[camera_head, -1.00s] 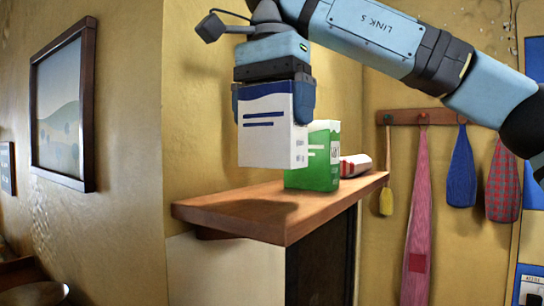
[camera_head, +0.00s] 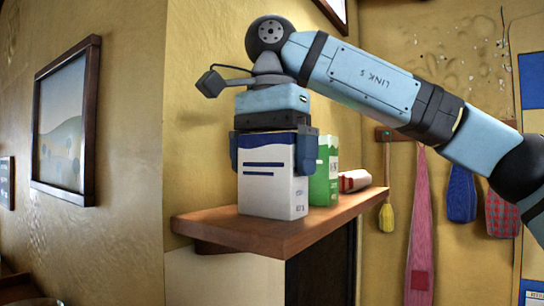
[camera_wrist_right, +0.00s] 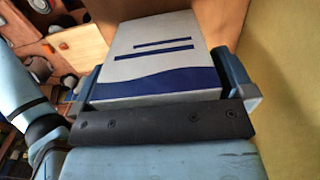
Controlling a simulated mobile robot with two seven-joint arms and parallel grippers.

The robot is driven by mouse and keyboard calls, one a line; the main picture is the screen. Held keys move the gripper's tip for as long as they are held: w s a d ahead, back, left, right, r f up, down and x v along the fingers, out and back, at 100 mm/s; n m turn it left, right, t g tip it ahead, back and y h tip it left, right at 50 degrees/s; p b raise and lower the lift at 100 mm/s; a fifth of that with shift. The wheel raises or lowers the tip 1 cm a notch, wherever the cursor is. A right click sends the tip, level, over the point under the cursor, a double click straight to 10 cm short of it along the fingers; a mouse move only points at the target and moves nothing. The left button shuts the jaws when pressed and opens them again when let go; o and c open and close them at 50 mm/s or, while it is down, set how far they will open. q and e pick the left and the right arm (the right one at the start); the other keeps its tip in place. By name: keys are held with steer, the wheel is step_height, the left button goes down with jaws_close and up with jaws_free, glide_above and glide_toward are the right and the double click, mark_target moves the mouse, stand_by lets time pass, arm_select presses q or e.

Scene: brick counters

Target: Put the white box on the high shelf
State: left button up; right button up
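The white box (camera_head: 272,182) with blue stripes is upright at the near left part of the high wooden shelf (camera_head: 335,219). Its bottom is at the shelf top, touching it or very close; I cannot tell which. My right gripper (camera_head: 274,158) comes from above, its fingers on both sides of the box. The right wrist view shows the box (camera_wrist_right: 160,58) between the fingers of the right gripper (camera_wrist_right: 166,85), which is shut on it. My left gripper is not in view.
A green box (camera_head: 325,172) stands on the shelf just behind the white box, and a red and white package (camera_head: 354,181) lies further back. A framed picture (camera_head: 62,125) hangs on the left wall. Paddles hang from a rack (camera_head: 400,135) at right.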

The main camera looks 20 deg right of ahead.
step_height(320, 180, up, 11)
steer(key=p, duration=0.3)
steer(key=shift+s+r, duration=0.1)
steer(key=shift+r, duration=0.6)
steer(key=shift+f, duration=0.1)
